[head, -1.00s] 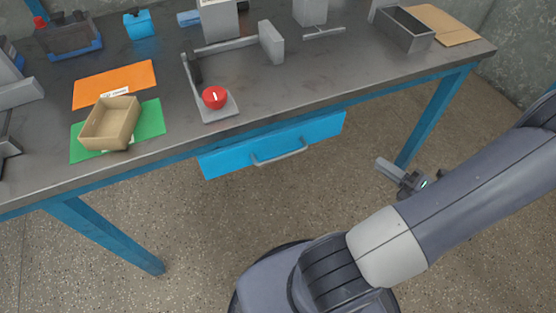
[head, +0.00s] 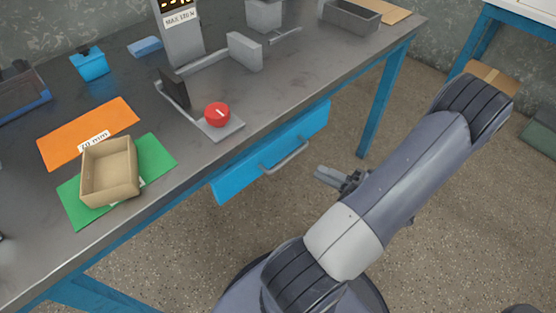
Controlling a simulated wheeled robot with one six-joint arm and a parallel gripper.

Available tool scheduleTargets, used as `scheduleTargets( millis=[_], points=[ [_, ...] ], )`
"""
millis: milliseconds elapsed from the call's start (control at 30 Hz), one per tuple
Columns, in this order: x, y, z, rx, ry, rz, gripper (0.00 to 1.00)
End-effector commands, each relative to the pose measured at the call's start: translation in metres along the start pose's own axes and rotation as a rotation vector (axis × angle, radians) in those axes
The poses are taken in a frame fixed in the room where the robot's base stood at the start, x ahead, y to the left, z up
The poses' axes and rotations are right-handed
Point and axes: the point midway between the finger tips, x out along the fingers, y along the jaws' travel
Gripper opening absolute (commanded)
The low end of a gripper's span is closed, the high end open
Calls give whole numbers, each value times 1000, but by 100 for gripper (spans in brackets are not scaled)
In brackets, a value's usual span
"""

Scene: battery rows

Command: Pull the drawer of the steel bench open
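The blue drawer (head: 235,178) hangs under the front edge of the steel bench (head: 110,225). It looks shut, though its exact gap to the bench frame cannot be told. Its grey bar handle (head: 285,158) runs across the front. My gripper (head: 322,176) is to the right of the handle, apart from it, beyond my forearm. Its fingers point left toward the drawer side. They are small and partly overlap in view, so their opening cannot be told. Nothing is visible in them.
A blue bench leg (head: 383,100) stands behind my gripper. Floor in front is clear.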

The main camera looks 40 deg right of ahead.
Motion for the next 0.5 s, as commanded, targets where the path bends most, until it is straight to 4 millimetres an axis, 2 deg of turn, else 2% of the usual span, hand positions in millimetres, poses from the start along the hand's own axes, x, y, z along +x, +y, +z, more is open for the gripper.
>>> scheduleTargets(
  millis=[500],
  points=[
    [82,-1,-1,0,5,-1,19]
  ],
)
